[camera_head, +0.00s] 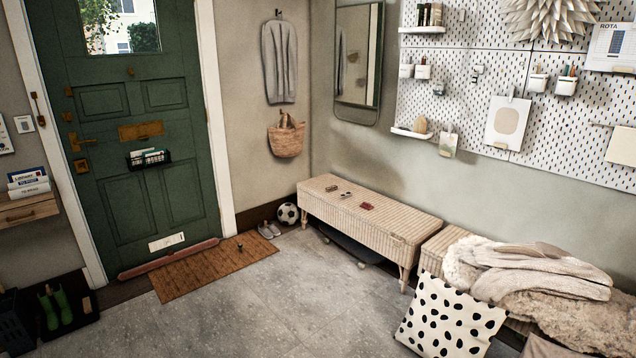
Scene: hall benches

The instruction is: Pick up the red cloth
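A small red item (367,206), which looks like the folded red cloth, lies on top of the long wicker bench (415,222) against the right wall. It is too small to make out its folds. Two other small dark items (346,194) lie on the bench to its left, nearer the corner. Neither of my grippers shows in the head view, and nothing visible touches the red item.
A second bench at right bears blankets (530,272); a spotted cushion (450,318) leans at its front. A football (287,213) and shoes (268,230) sit by the corner. A brown doormat (215,268) lies before the green door (128,120). The grey floor between is clear.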

